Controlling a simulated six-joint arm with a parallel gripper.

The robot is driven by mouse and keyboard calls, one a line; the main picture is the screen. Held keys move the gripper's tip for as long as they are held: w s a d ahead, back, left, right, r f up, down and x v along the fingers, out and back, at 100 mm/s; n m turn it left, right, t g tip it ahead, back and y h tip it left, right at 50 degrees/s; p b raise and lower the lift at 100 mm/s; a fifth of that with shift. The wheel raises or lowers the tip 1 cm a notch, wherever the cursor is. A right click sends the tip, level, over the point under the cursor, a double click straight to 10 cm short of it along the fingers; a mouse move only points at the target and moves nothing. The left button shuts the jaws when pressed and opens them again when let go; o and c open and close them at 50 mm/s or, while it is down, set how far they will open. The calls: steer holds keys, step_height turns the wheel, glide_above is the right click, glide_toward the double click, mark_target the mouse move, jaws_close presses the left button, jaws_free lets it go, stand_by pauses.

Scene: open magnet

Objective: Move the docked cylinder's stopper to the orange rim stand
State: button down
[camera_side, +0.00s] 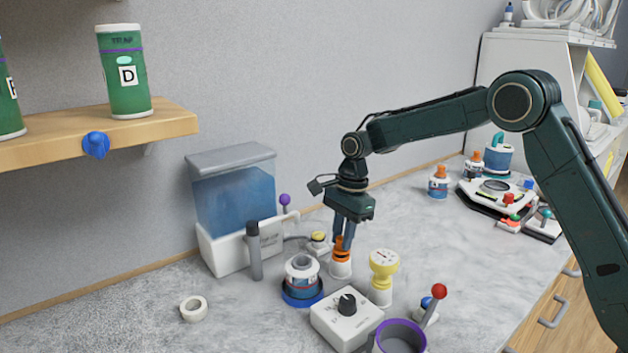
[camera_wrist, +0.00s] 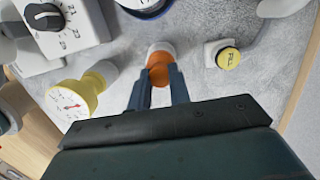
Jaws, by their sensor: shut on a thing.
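My gripper (camera_side: 343,240) points straight down, shut on an orange stopper (camera_side: 338,243). The stopper is at the top of the white stand with an orange rim (camera_side: 341,268); I cannot tell whether it is fully seated. In the wrist view my fingertips (camera_wrist: 159,80) are on either side of the orange stopper (camera_wrist: 159,70), with the white stand (camera_wrist: 160,47) just beyond. The docked cylinder (camera_side: 302,275), white with a blue and red label, stands upright in a dark blue dock (camera_side: 302,297) to the left. Its top looks open, with no stopper on it.
A yellow gauge (camera_side: 383,263) stands close to the right of the stand, and a white dial box (camera_side: 347,318) in front. A yellow-topped button (camera_side: 318,239) is behind left. A water tank (camera_side: 237,205) stands at the back left.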

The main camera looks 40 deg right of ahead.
steer(key=shift+f, duration=0.45)
steer(key=c, duration=1.3)
jaws_free()
steer(key=shift+r, duration=0.1)
step_height(320, 180, up, 12)
steer(key=d, duration=0.1)
steer(key=shift+d+r, duration=0.25)
steer(key=shift+d, duration=0.15)
steer(key=shift+s+r, duration=0.1)
